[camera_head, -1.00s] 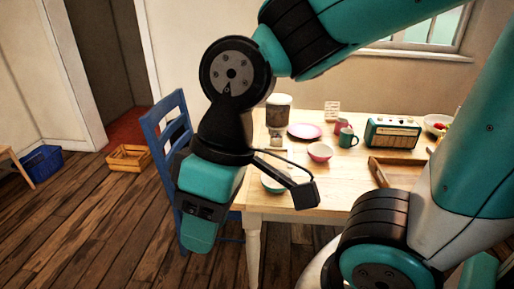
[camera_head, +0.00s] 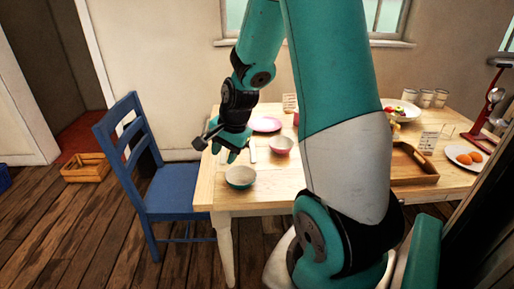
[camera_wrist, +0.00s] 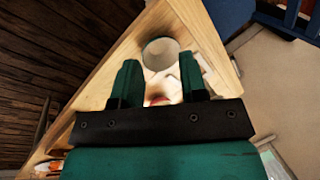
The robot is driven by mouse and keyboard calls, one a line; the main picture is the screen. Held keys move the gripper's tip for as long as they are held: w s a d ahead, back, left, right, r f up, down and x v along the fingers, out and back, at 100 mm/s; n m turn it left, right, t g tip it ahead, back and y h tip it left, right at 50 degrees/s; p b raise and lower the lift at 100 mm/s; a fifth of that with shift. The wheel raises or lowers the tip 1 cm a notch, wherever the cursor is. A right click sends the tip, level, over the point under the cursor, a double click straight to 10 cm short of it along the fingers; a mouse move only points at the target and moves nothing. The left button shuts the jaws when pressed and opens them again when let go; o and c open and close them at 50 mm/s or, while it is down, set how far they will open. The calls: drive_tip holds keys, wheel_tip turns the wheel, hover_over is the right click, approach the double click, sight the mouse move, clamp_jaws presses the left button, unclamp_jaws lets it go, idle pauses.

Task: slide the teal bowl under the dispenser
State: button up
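The teal bowl (camera_head: 240,177) stands upright near the table's front left corner, teal outside and pale inside. In the wrist view a round bowl (camera_wrist: 160,53), apparently the same one, shows just beyond and between my fingertips. My gripper (camera_wrist: 160,75) is open, with nothing between its fingers. In the head view my gripper (camera_head: 231,154) hangs over the left side of the table, behind and above the bowl and apart from it. I cannot make out the dispenser now; my arm covers the part of the table where a grey and white cylindrical device stood.
A pink bowl (camera_head: 281,145), a pink plate (camera_head: 267,125) and a pale flat strip (camera_head: 253,152) lie near the teal bowl. A wooden tray (camera_head: 413,177) is on the right. A blue chair (camera_head: 176,188) stands at the table's left end. The front edge is clear.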

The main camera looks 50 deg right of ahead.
sight(248, 185)
drive_tip(key=s+d+f+m+h, duration=0.1)
drive_tip(key=d+f+m, duration=0.3)
drive_tip(key=d, duration=0.6)
drive_tip(key=shift+s+d+f+m+h, duration=0.2)
drive_tip(key=shift+s+m+h, duration=0.2)
drive_tip(key=shift+s+m, duration=0.55)
drive_tip(key=p+x, duration=0.1)
drive_tip(key=x, duration=1.6)
drive_tip(key=shift+a+f+p, duration=0.1)
drive_tip(key=shift+f+p, duration=0.15)
drive_tip(key=shift+p, duration=0.15)
clamp_jaws()
